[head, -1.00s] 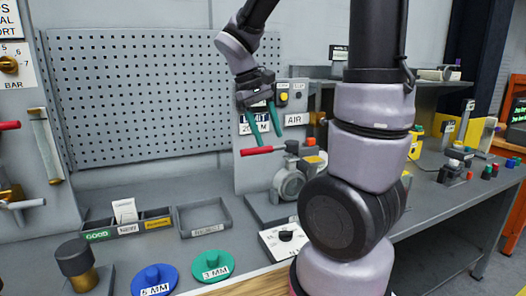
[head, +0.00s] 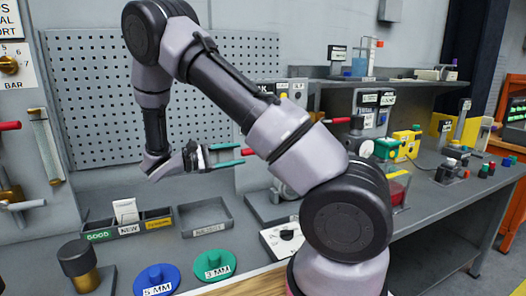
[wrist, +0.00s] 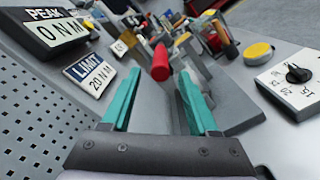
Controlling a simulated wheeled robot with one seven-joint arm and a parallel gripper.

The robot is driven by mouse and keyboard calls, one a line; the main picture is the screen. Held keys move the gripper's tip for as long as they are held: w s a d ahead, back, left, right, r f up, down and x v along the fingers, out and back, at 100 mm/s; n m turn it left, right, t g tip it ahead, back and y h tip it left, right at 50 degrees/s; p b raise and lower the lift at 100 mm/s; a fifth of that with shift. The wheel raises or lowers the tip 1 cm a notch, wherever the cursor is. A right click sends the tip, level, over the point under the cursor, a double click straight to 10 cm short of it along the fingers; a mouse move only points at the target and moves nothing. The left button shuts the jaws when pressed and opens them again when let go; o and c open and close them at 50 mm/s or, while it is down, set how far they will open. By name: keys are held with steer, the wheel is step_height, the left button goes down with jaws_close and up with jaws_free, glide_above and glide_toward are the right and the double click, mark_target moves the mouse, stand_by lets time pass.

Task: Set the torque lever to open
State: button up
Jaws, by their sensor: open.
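A red-handled lever shows in the wrist view, its rounded red grip (wrist: 160,62) ahead of my gripper (wrist: 158,82) and between the lines of its teal fingers. In the head view, the red grip (head: 248,152) shows just right of the fingertips of my gripper (head: 241,154). My gripper is open and points to the right, with nothing held. The lever's far end and pivot are mostly hidden behind my arm in the head view. Whether the grip is between the fingertips or just beyond them, I cannot tell.
A PEAK display (wrist: 52,30) and a LIMIT plate (wrist: 90,74) stand left in the wrist view. A dial plate (wrist: 297,78) lies right. A perforated panel (head: 100,100) stands behind. A grey tray (head: 205,214) and blue disc (head: 155,278) lie on the bench.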

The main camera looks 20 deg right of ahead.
steer(key=d, duration=1)
jaws_close()
stand_by(1.2)
